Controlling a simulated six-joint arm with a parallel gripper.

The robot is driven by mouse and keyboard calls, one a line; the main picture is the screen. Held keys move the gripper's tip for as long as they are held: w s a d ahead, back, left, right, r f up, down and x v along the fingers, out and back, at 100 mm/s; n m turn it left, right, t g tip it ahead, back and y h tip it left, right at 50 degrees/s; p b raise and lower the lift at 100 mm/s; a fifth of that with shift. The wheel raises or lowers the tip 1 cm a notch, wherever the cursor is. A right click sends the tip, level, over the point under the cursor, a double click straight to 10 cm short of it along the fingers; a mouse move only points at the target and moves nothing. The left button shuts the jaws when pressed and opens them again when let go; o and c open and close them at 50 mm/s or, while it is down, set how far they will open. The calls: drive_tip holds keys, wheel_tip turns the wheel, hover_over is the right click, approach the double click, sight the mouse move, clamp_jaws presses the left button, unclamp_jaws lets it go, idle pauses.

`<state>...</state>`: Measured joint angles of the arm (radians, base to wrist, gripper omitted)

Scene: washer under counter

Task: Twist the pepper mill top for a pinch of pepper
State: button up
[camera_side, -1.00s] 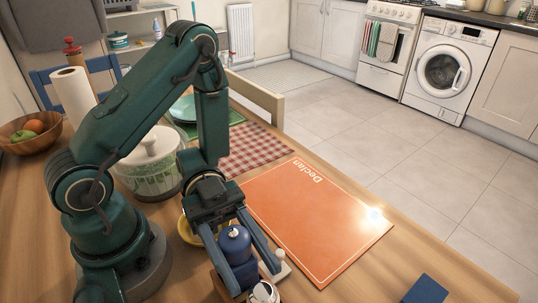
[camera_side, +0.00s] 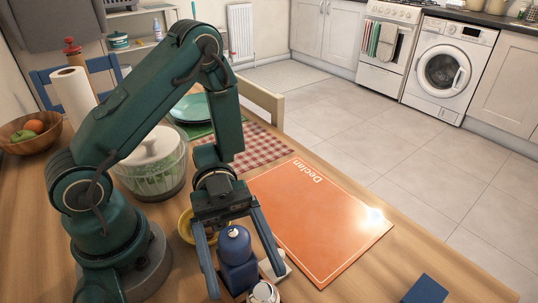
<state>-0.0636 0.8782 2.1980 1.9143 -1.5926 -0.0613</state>
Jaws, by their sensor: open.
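The pepper mill (camera_side: 235,246) is dark blue with a rounded top and a small knob. It stands upright on the wooden table near the bottom middle of the side view. My gripper (camera_side: 243,278) is open and points down, with one finger to the left of the mill and the other to its right. I see a gap between the mill's top and each finger. The mill's lower part is partly hidden at the bottom of the view.
A small open-topped metal container (camera_side: 263,292) and a whitish item (camera_side: 275,266) stand close by the mill. A yellow bowl (camera_side: 186,227) sits behind my gripper. An orange placemat (camera_side: 318,218) lies to the right, and a salad spinner (camera_side: 152,165) stands at the left.

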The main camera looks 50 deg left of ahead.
sight(231, 230)
drive_tip(key=shift+v, duration=2.55)
drive_tip(key=shift+r, duration=2.45)
drive_tip(key=shift+f, duration=2.4)
drive_tip(key=shift+x, duration=2.55)
drive_tip(key=shift+c, duration=0.3)
clamp_jaws()
